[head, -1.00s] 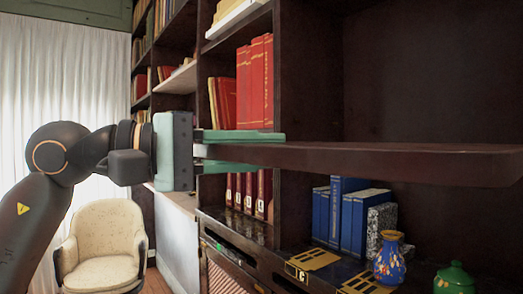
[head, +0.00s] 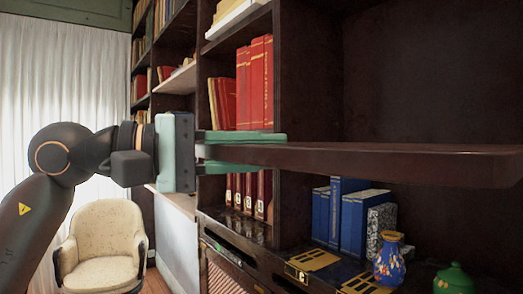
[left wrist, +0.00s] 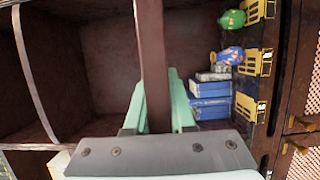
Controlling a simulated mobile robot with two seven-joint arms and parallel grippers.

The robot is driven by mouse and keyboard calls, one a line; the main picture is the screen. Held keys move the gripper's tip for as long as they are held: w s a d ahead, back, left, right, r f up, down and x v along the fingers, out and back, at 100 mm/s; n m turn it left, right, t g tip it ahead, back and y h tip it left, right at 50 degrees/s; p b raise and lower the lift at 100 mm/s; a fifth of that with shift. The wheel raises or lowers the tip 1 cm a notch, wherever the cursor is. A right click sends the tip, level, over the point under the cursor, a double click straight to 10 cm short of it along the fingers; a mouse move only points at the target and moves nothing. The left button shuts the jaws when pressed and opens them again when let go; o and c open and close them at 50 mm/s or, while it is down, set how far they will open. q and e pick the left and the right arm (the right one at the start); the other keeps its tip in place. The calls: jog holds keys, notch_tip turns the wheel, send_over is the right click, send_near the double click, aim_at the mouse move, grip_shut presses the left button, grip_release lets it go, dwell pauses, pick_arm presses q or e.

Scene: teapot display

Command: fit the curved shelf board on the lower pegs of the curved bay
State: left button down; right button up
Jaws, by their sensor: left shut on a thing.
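The dark brown shelf board (head: 390,160) lies roughly level across the front of the bay in the head view. Its right end runs to the picture edge. My left gripper (head: 272,149) is shut on the board's left end, with one green finger above and one below. In the left wrist view the board (left wrist: 152,60) runs away from between the fingers of my left gripper (left wrist: 157,100). The curved bay (head: 430,80) is a dark recess behind the board. I cannot make out its pegs. My right gripper is not in view.
Blue books (head: 345,212), a blue painted vase (head: 389,258) and a green lidded pot (head: 454,278) stand below the board. Red books (head: 256,82) fill the compartment to the left, beside a dark upright (head: 308,75). A cream armchair (head: 101,245) stands at lower left.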

pick_arm(q)
jog(key=shift+w+d+r+p, duration=0.1)
jog(key=shift+w+d+p, duration=0.65)
jog(key=shift+d, duration=0.4)
jog(key=shift+w+d+r+p, duration=0.1)
jog(key=shift+w+d+p, duration=0.5)
jog(key=shift+w+d, duration=0.45)
jog(key=shift+w+d+r+p, duration=0.1)
jog(key=shift+w+d+p, duration=0.6)
jog(key=shift+d, duration=0.6)
dwell(0.4)
jog(key=shift+w+d, duration=0.8)
jog(key=shift+d, duration=0.3)
jog(key=shift+w+d, duration=0.6)
jog(key=shift+d, duration=0.25)
jog(key=shift+w+d, duration=0.6)
jog(key=shift+d, duration=0.2)
jog(key=shift+w+d, duration=0.6)
jog(key=shift+d, duration=0.25)
dwell(0.5)
